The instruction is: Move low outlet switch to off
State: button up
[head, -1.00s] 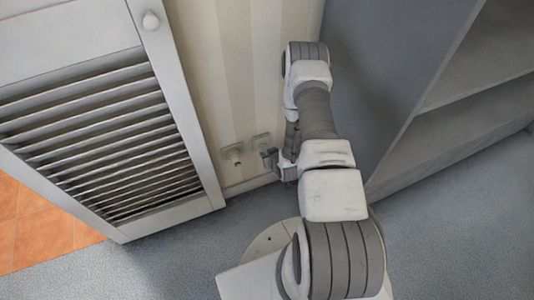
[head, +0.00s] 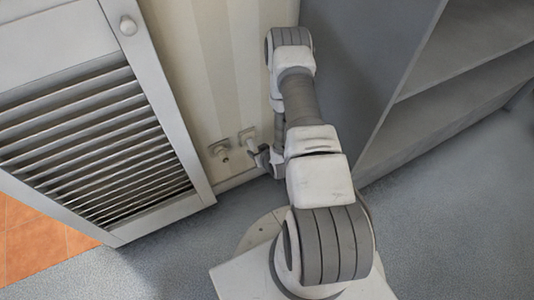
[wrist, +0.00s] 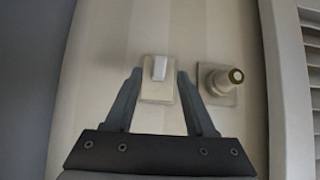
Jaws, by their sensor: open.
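The low outlet switch (wrist: 157,92) is a pale wall plate with a raised white rocker (wrist: 159,68) near its top in the wrist view. In the head view the switch plate (head: 246,136) is low on the striped wall, partly hidden by my gripper. My gripper (wrist: 159,76) is open and empty. Its two dark fingers stand on either side of the switch, with the rocker between the fingertips. I cannot tell whether a fingertip touches the plate. In the head view my gripper (head: 262,158) is close to the wall, just below and right of the switch.
A second wall plate with a round plug-like knob (wrist: 222,83) sits right of the switch in the wrist view, close to one finger. In the head view a louvred door (head: 100,140) stands at left and a grey shelf unit (head: 365,70) at right. Blue-grey floor (head: 450,220) is clear.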

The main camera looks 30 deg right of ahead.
jog(key=p+v, duration=0.3)
jog(key=v, duration=1)
jog(key=shift+p, duration=0.4)
jog(key=shift+r, duration=0.1)
jog(key=w+d+r+n+g, duration=0.1)
jog(key=w+d+r, duration=0.1)
jog(key=w+r, duration=0.75)
notch_tip(320, 180, up, 16)
jog(key=a+g+h, duration=0.1)
jog(key=a, duration=0.1)
jog(key=s+a+r+g, duration=0.1)
jog(key=s+a+r, duration=0.15)
jog(key=r, duration=0.45)
jog(key=s+a+r, duration=0.2)
jog(key=s+r, duration=0.2)
jog(key=r, duration=0.2)
jog(key=s+a+r+m+g+y, duration=0.1)
jog(key=s+a+r, duration=0.2)
jog(key=s+r, duration=0.3)
jog(key=s+a+r, duration=0.3)
jog(key=s, duration=0.5)
notch_tip(320, 180, up, 23)
jog(key=p, duration=2.2)
jog(key=shift+s+d+f, duration=0.2)
